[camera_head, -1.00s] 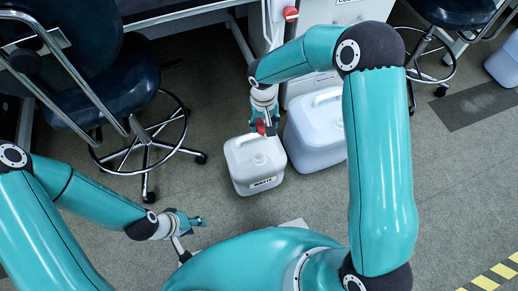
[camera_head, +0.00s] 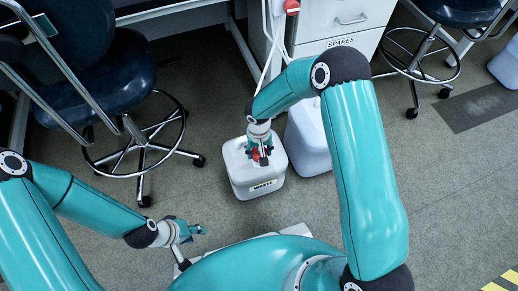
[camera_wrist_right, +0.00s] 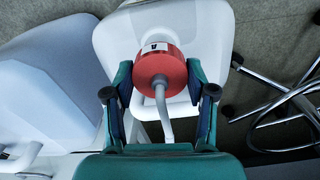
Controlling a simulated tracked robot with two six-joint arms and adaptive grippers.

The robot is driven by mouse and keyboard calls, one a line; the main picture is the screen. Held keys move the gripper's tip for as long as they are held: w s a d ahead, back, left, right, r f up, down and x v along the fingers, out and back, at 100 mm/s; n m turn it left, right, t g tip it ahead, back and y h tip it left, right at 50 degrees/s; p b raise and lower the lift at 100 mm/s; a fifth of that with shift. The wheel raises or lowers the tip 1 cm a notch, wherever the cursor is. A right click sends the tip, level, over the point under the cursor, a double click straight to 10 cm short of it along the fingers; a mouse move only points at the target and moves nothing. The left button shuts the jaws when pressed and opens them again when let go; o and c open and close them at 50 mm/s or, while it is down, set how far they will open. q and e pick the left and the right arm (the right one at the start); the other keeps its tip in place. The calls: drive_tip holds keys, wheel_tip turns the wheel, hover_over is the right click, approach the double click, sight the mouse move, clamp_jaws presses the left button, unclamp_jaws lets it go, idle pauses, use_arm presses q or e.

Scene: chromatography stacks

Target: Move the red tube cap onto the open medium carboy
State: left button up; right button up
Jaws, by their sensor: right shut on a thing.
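The red tube cap (camera_head: 256,153) is held by my right gripper (camera_head: 262,156), whose fingers close on its sides in the right wrist view (camera_wrist_right: 160,90). A grey-white tube runs from the cap (camera_wrist_right: 160,68). Below it is a white carboy (camera_head: 267,186) with a WASTE label, also in the right wrist view (camera_wrist_right: 112,35). The cap appears over the carboy's top, covering its neck; whether they touch I cannot tell. My left gripper (camera_head: 192,230) is low at the left, away from the carboy, its finger opening unclear.
A larger whitish carboy (camera_head: 310,140) stands right beside the labelled one, partly behind my right arm. A stool (camera_head: 90,85) with a ring base is at left. A drawer unit (camera_head: 350,18) marked SPARES and another red cap (camera_head: 292,6) are behind.

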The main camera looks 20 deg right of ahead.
drive_tip(key=shift+f, duration=0.2)
drive_tip(key=shift+b, duration=0.45)
idle(0.5)
drive_tip(key=shift+r, duration=0.1)
drive_tip(key=shift+s, duration=0.1)
drive_tip(key=shift+f+b, duration=0.2)
drive_tip(key=shift+b, duration=0.2)
drive_tip(key=shift+f+b, duration=0.8)
drive_tip(key=shift+b, duration=0.1)
drive_tip(key=shift+f, duration=0.15)
drive_tip(key=shift+f+b, duration=0.3)
drive_tip(key=shift+b, duration=0.35)
